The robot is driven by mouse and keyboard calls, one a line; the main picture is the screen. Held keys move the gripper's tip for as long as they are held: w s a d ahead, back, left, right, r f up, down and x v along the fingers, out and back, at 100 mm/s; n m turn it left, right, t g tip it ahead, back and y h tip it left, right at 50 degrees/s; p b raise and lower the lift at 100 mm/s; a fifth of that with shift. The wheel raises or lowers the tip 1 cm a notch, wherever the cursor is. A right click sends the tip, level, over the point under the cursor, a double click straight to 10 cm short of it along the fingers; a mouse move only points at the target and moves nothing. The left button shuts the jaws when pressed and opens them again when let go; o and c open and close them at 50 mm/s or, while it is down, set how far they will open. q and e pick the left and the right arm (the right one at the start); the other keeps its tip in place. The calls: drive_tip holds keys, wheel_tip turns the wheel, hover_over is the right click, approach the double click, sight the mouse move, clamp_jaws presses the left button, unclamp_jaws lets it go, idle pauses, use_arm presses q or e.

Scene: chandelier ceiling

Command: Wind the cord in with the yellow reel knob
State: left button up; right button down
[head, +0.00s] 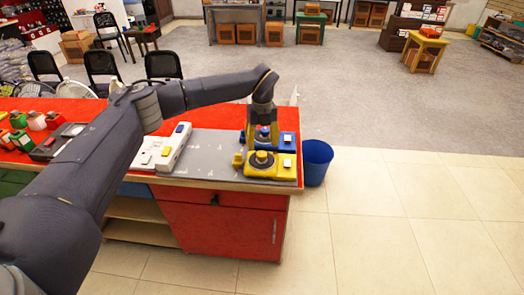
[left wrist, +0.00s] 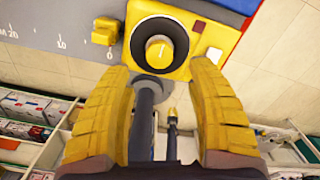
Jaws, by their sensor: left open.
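The yellow reel unit (head: 281,172) sits at the right end of the counter. Its round knob (head: 261,156) stands in the middle of a black ring; the left wrist view shows the knob (left wrist: 158,50) and the yellow housing (left wrist: 205,40) from above. A small yellow block (head: 238,160) stands at the unit's left side, and it also shows in the left wrist view (left wrist: 104,31). My left gripper (head: 262,143) points down above the reel units. Its yellow fingers (left wrist: 161,88) are wide apart, with nothing between them. I cannot make out the cord.
A similar blue unit (head: 287,140) stands just behind the yellow one, partly hidden by my gripper. A blue bin (head: 316,160) stands on the floor beside the counter's right edge.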

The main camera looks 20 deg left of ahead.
sight(262, 154)
use_arm(q)
drive_tip(key=shift+r, duration=2.95)
